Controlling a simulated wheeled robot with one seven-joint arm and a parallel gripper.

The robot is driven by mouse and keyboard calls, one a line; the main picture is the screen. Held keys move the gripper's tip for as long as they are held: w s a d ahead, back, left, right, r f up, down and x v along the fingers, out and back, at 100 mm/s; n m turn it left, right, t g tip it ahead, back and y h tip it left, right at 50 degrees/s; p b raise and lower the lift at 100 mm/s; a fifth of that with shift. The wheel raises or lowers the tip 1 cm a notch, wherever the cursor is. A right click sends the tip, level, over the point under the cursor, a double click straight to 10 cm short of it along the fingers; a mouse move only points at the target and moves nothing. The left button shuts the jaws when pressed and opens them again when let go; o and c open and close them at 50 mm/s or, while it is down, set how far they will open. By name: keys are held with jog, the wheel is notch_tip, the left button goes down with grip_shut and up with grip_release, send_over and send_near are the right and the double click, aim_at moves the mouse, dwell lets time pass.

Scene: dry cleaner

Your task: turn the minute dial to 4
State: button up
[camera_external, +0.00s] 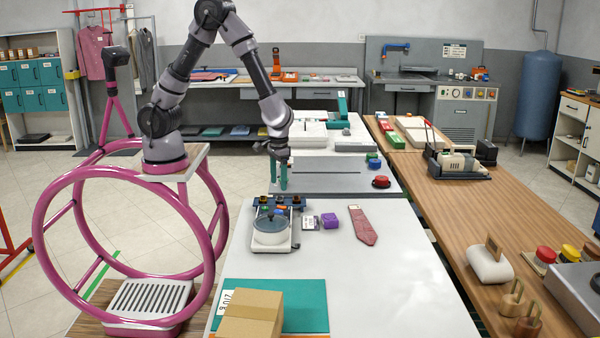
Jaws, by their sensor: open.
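A small white device (292,245) stands on the near white table. It carries a round part with a dark blue top (271,223), which may be the minute dial; its numbers and pointer are too small to read. My gripper (282,187) hangs with its teal fingers pointing down, behind and above this device in the picture. It is open, and I see nothing between the fingers. It looks apart from the round part.
A purple block (330,220) and a patterned red tie (362,226) lie right of the device. A cardboard box (250,312) sits on a teal folder (304,300) in front. The table's right part is clear.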

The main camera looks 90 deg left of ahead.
aim_at(279, 211)
notch_tip(279, 211, down, 11)
jog(key=shift+s+f, duration=0.15)
jog(key=shift+f, duration=0.05)
dwell(0.3)
grip_shut()
